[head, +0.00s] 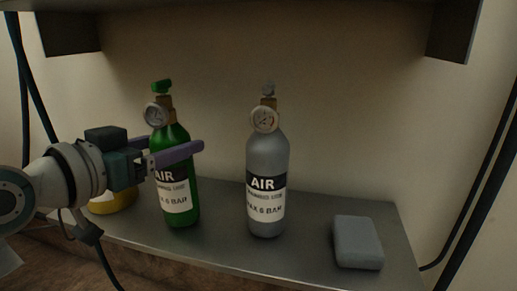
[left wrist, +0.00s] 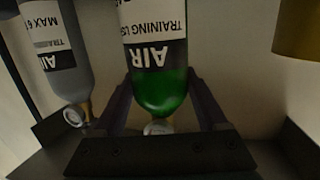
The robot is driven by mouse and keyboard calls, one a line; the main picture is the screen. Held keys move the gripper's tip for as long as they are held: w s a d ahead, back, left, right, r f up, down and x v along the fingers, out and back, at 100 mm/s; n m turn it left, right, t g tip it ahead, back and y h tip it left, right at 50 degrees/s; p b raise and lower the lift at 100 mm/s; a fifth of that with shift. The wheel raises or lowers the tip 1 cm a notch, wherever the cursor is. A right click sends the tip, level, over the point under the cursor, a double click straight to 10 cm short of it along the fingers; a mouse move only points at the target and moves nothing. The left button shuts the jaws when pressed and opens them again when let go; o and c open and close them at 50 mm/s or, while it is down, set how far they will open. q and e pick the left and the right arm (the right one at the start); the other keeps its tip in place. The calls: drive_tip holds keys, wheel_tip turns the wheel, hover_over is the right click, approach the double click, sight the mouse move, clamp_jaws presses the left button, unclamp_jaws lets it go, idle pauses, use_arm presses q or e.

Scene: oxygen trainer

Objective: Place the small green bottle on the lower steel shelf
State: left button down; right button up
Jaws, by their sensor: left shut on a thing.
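The small green bottle (head: 178,178) has a white AIR label, a gauge and a green valve knob on top. It is at the left part of the lower steel shelf (head: 325,205), leaning slightly. I cannot tell whether its base touches the shelf. My left gripper (head: 184,151) comes in from the left, shut around the bottle's upper body. In the left wrist view the green bottle (left wrist: 165,90) appears upside down between the two fingers of the left gripper (left wrist: 160,97). My right gripper is not in view.
A grey AIR bottle (head: 267,165) stands upright right of the green one, with a gap between them. A grey block (head: 357,243) lies at the shelf's right. A yellow round object (head: 113,204) is partly hidden behind my left gripper. An upper shelf (head: 250,8) hangs overhead.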

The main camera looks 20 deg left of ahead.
use_arm(q)
drive_tip(key=shift+w+r, duration=0.1)
drive_tip(key=shift+r, duration=0.05)
drive_tip(key=shift+c, duration=1.7)
unclamp_jaws()
drive_tip(key=shift+f, duration=0.2)
drive_tip(key=o, duration=0.3)
drive_tip(key=shift+o, duration=0.2)
